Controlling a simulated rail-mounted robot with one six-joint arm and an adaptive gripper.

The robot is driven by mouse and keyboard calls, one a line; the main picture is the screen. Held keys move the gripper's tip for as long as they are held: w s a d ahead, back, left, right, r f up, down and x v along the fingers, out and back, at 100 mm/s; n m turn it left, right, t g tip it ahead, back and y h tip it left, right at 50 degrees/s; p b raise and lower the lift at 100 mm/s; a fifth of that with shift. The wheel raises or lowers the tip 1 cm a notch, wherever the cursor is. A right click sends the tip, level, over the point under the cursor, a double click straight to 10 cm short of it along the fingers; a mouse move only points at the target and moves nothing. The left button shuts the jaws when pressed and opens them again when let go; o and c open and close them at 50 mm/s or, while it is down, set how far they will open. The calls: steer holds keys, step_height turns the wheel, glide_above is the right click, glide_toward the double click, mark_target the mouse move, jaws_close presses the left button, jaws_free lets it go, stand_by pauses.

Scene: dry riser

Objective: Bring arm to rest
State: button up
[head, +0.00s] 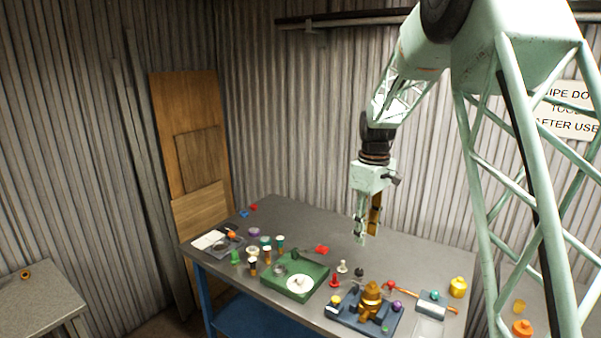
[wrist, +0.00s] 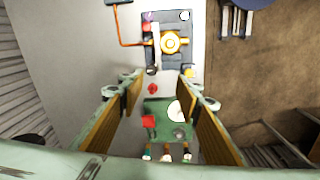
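My gripper (head: 362,238) hangs pointing down above the back right part of the grey workbench (head: 340,248), clear of everything on it. In the wrist view my gripper (wrist: 162,78) shows its two wood-coloured finger pads wide apart, with nothing held between them. Through the gap I see the green tray (wrist: 152,108) and, beyond it, the dark fixture with the brass part (wrist: 170,42). My arm is bent and reaches down from the upper right of the head view.
The green tray (head: 268,287) holds a white disc. The dark fixture (head: 345,322) carries the brass part (head: 371,298). Several small coloured parts stand around them. A yellow pot (head: 458,287) stands at the right edge. Wooden boards (head: 190,150) lean on the corrugated wall.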

steer(key=s+r+m+t+b, duration=0.1)
steer(key=s+r+m, duration=0.1)
steer(key=s+r, duration=0.55)
steer(key=s+r+m+b, duration=0.1)
steer(key=s+r, duration=0.3)
steer(key=s, duration=0.7)
steer(key=s+r+m+t+b, duration=0.1)
steer(key=s+r+m, duration=0.1)
steer(key=s+r, duration=0.55)
steer(key=s+f+m+b, duration=0.1)
steer(key=s+f+m, duration=0.1)
steer(key=s, duration=1.3)
steer(key=s+f+m+t+b, duration=0.1)
steer(key=s+f, duration=0.2)
steer(key=s, duration=1.1)
steer(key=shift+s+a+f+m+t, duration=0.2)
steer(key=shift+s+m+t, duration=0.1)
steer(key=shift+s+m, duration=0.1)
